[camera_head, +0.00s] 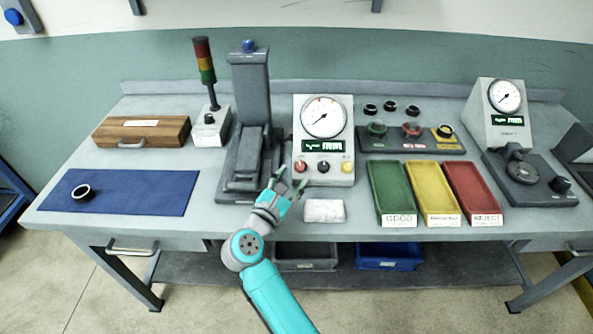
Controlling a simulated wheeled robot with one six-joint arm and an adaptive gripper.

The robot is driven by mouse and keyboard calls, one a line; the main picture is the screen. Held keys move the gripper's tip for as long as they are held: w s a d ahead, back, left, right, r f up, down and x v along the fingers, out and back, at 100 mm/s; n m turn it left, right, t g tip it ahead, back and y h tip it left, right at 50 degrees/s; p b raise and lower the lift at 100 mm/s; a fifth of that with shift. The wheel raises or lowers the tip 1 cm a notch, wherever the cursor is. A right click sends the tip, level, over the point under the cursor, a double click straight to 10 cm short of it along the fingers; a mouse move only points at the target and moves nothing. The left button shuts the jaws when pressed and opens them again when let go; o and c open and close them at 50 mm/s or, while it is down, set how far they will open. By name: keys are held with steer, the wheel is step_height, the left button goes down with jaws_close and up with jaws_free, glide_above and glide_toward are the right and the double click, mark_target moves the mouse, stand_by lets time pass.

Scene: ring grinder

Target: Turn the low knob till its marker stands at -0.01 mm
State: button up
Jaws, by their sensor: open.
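A white gauge box (335,102) stands at the middle of the bench, with a round dial (323,117) and a small dark display whose digits are too small to read. Low on its front are a red knob (298,167), a black knob (323,166) and a yellow knob (347,167). I cannot tell from the labels which is the low knob, and no marker reading is legible. My gripper (290,180) is open, in front of the box's lower left corner, close to the red knob. I see nothing between its fingers, and cannot tell whether it touches the knob.
A dark press-like machine (249,100) stands close on the left of the box. A white block (324,211) lies in front of it. Green (371,190), yellow and red trays are at right. A blue mat (120,198) with a dark ring (82,192) is at left.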

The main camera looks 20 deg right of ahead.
steer(key=v, duration=0.7)
steer(key=shift+s, duration=0.1)
steer(key=s+d+n+t, duration=0.4)
steer(key=s+d+n, duration=0.2)
steer(key=s+n, duration=0.3)
steer(key=s+d+n+t, duration=0.3)
steer(key=s+d+n, duration=0.2)
steer(key=s+n, duration=0.5)
steer(key=s+a+f+n+g+y, duration=0.1)
steer(key=s+n+y, duration=0.4)
steer(key=s+n, duration=0.7)
steer(key=s+a+f+n+g+y, duration=0.1)
steer(key=s+f+n+g+y, duration=0.3)
steer(key=s+n, duration=0.9)
step_height(320, 180, down, 3)
steer(key=n+y, duration=0.2)
steer(key=n, duration=0.2)
steer(key=shift+a+r+y, duration=0.15)
steer(key=shift+r+y, duration=0.05)
steer(key=shift+y, duration=0.1)
steer(key=shift+s, duration=0.2)
